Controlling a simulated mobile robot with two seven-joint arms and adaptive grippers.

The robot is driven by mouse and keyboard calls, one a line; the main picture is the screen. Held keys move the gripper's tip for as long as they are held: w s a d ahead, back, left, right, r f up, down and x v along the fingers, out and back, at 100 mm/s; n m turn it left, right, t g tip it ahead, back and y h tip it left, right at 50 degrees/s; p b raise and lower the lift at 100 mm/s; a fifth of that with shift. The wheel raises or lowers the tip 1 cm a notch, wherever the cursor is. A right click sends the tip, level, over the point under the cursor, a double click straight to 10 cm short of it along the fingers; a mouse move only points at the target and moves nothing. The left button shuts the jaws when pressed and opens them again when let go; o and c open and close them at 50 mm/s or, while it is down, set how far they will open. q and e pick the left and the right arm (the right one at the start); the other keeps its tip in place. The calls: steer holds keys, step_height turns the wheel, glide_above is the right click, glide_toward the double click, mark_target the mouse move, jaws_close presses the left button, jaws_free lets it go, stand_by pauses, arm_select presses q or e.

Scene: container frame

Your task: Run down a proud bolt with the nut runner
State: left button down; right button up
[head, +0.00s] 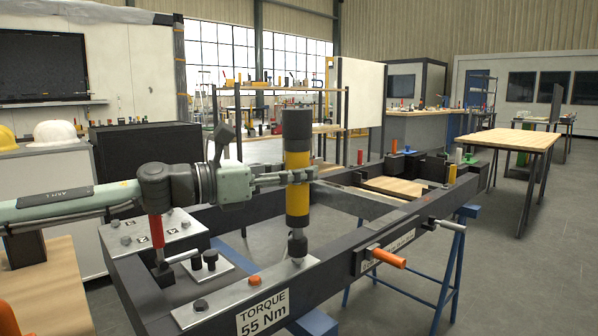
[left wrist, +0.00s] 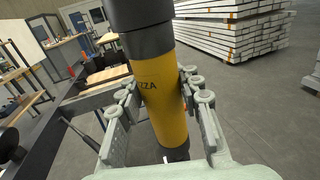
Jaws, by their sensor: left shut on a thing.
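The nut runner (head: 298,205), a yellow cylinder with a black top and a dark socket at its lower end, stands upright over the front steel plate (head: 228,294). My left gripper (head: 300,176) is shut around its yellow body; the left wrist view shows the fingers on both sides of the yellow body (left wrist: 160,95). The socket (head: 297,246) is at the plate's far right end, where a bolt head seems to lie under it; I cannot tell whether it is seated. Two other bolts show on this plate, a near one (head: 201,305) and a middle one (head: 255,281). My right gripper is not in view.
The plate lies on a dark steel frame (head: 340,262) on blue trestles (head: 449,262). A "TORQUE 55 Nm" sign (head: 263,312) hangs on its front. A red-handled tool (head: 157,232) stands at the left.

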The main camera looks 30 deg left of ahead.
mark_target(299, 154)
arm_select(q)
steer(key=shift+f+b, duration=0.85)
steer(key=shift+b, duration=0.2)
stand_by(0.7)
steer(key=shift+d+f+b, duration=0.1)
steer(key=shift+f+b, duration=0.2)
steer(key=shift+f, duration=0.2)
stand_by(0.4)
steer(key=shift+s+r, duration=0.1)
steer(key=shift+r, duration=0.05)
stand_by(0.6)
steer(key=shift+r+p, duration=2.55)
steer(key=shift+r, duration=0.2)
steer(key=shift+f, duration=0.1)
